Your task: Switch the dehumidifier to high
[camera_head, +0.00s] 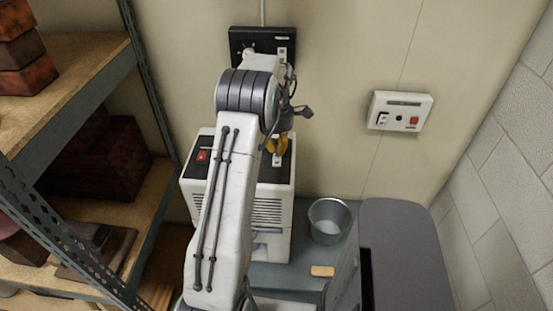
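The dehumidifier is a white box (278,217) with a dark top panel and a vented front, standing upright against the back wall. A pale control shows at the right of the panel (278,160), mostly behind my gripper. My gripper (277,146), with yellow fingertips, points down over the right part of the panel. The fingertips look close together; I cannot tell whether they touch the control or are shut. My arm hides the middle of the dehumidifier.
A black wall box (240,44) is above the dehumidifier. A white wall panel (399,112) with a red button is at right. A metal bucket (329,222) and a tan block (322,271) are beside the dehumidifier. Metal shelving (150,90) with brown boxes stands at left.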

